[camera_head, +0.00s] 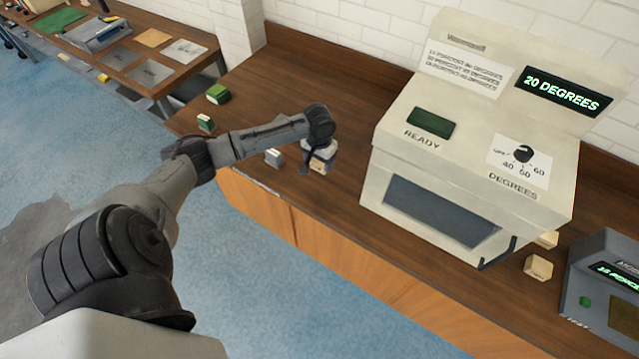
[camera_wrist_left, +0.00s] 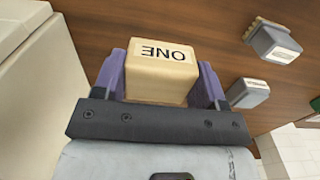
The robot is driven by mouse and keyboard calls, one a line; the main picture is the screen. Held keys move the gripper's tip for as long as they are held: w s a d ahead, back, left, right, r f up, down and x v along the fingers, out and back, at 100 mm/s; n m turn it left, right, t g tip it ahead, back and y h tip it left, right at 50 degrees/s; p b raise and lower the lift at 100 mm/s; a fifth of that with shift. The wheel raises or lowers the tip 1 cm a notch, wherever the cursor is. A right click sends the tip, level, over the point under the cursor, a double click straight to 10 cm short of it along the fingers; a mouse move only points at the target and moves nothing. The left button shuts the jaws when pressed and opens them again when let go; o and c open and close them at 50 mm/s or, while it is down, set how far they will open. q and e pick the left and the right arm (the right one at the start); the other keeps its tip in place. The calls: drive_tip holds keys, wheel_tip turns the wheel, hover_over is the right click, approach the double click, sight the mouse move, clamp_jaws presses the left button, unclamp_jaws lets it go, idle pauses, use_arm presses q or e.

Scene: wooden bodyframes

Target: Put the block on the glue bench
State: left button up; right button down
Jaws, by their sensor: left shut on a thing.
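A light wooden block (camera_wrist_left: 162,70) labelled ONE sits between the two purple fingers of my left gripper (camera_wrist_left: 162,85) in the left wrist view. The gripper is shut on it. In the head view my left gripper (camera_head: 318,165) points down over the wooden counter, left of the big cream machine, and the block (camera_head: 319,163) shows partly under the wrist. I cannot tell whether the block touches the counter. No label in view names the glue bench. My right gripper is not in view.
The cream machine (camera_head: 475,130) reads 20 DEGREES. Small green containers (camera_head: 218,94) and a grey one (camera_head: 273,157) stand on the counter left of the gripper. Another block (camera_head: 538,266) lies beside a grey device (camera_head: 608,290) at right. A separate table (camera_head: 115,55) with flat panels stands at far left.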

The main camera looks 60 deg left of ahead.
sight(319, 183)
use_arm(q)
drive_tip(key=shift+f, duration=4.55)
drive_tip(key=shift+f, duration=0.1)
drive_tip(key=o, duration=0.9)
drive_tip(key=shift+o, duration=0.2)
